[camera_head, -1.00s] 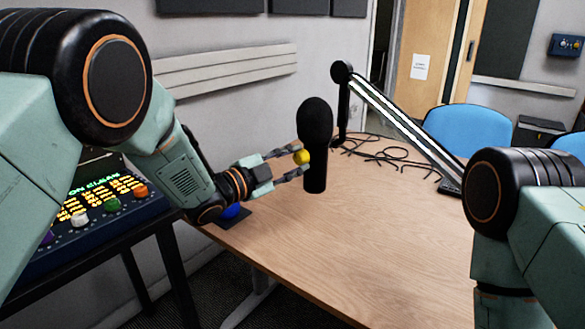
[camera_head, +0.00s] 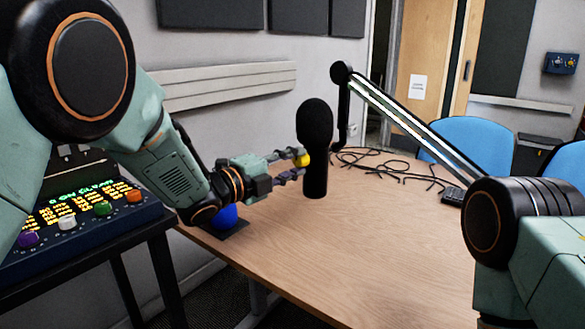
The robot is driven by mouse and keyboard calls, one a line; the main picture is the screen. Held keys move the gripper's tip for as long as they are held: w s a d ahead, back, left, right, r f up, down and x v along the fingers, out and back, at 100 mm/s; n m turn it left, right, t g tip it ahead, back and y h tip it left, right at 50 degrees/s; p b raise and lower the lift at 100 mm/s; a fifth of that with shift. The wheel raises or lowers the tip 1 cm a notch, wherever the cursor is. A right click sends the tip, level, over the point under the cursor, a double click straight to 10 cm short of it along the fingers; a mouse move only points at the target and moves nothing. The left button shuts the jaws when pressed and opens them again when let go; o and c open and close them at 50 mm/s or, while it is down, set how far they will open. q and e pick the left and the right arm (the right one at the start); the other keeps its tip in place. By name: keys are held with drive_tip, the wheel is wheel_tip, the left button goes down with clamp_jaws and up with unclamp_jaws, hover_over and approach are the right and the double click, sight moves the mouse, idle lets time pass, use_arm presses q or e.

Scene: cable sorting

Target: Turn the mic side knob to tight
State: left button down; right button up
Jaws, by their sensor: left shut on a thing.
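The black microphone (camera_head: 315,130) stands upright over the table, with a foam top and a dark cylindrical body. A yellow side knob (camera_head: 302,160) sits on its left side. My left gripper (camera_head: 298,166) comes in from the left and is shut on the yellow knob, with its fingertips at the knob's left edge. The knob's markings are too small to read. My right arm shows at the right edge, but its gripper is out of view.
A boom arm (camera_head: 405,118) slants down across the table's right part. Tangled black cables (camera_head: 390,165) lie at the back of the wooden table (camera_head: 330,240). A control panel with coloured knobs (camera_head: 80,215) stands at the left. A blue dome button (camera_head: 224,217) sits at the table's left edge. The table's front middle is clear.

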idle(0.4)
use_arm(q)
drive_tip(key=c, duration=1)
unclamp_jaws()
drive_tip(key=shift+w, duration=0.1)
drive_tip(key=shift+a, duration=0.1)
drive_tip(key=v, duration=1.2)
